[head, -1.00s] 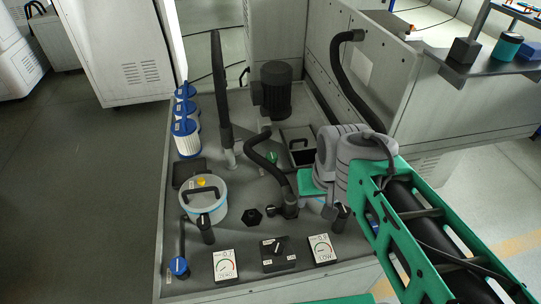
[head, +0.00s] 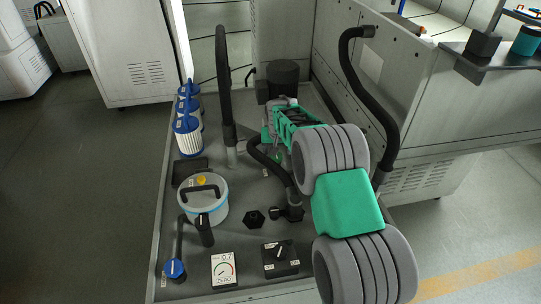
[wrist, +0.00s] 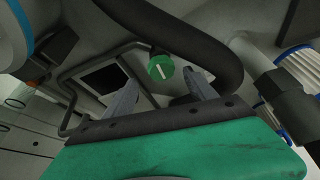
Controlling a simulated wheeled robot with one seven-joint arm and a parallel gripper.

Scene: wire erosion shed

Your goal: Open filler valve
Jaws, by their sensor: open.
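A round green knob (wrist: 161,67) with a pale line across its face shows in the wrist view, likely the filler valve. My gripper (wrist: 161,88) is open, with its two grey fingers on either side and nothing between them. The knob appears just beyond the fingertips, between them in the picture; I see no contact. In the head view a small green spot (head: 277,155) shows at the same place, beside the bent black hose (head: 266,160). My arm's green and grey links reach over the right of the tray, and the fingers are hard to make out there.
A black hose (wrist: 215,45) curves close above and right of the knob in the wrist view. In the head view, an upright black hose (head: 223,85), a black motor (head: 284,75), a lidded pail (head: 209,207), blue-capped filters (head: 188,140) and a blue-handled valve (head: 175,268) crowd the tray.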

